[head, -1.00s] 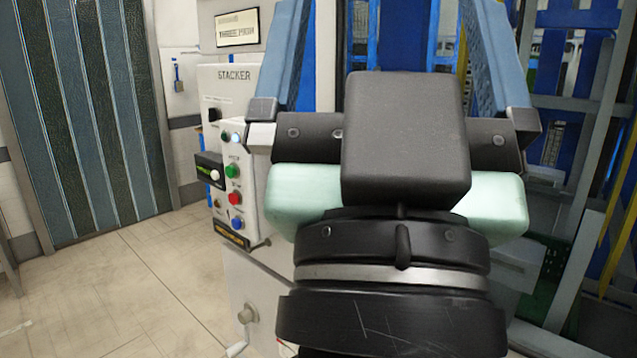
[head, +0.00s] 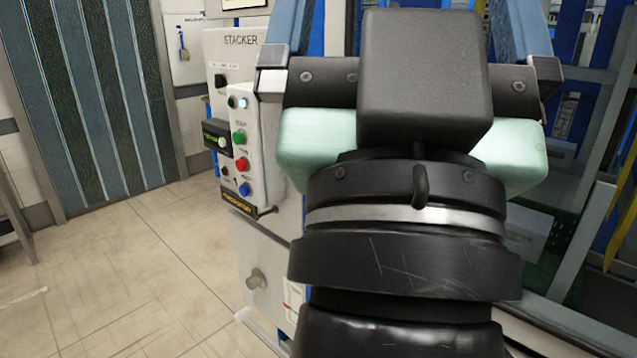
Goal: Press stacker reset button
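The stacker control panel (head: 272,165), a white box below the word STACKER, is left of my gripper. On it are a green button (head: 239,137), a red button (head: 242,163) and a blue button (head: 245,188) in a column. Their labels are too small to read, so I cannot tell which is reset. Two small lights (head: 243,102) sit above them. My gripper (head: 412,20) is seen from behind, pointing away, right of the panel.
A black box with a white button (head: 222,142) juts from the panel's left side. Tiled floor (head: 110,270) is free at left, before a strip curtain (head: 90,90). Blue and grey framing stands at right.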

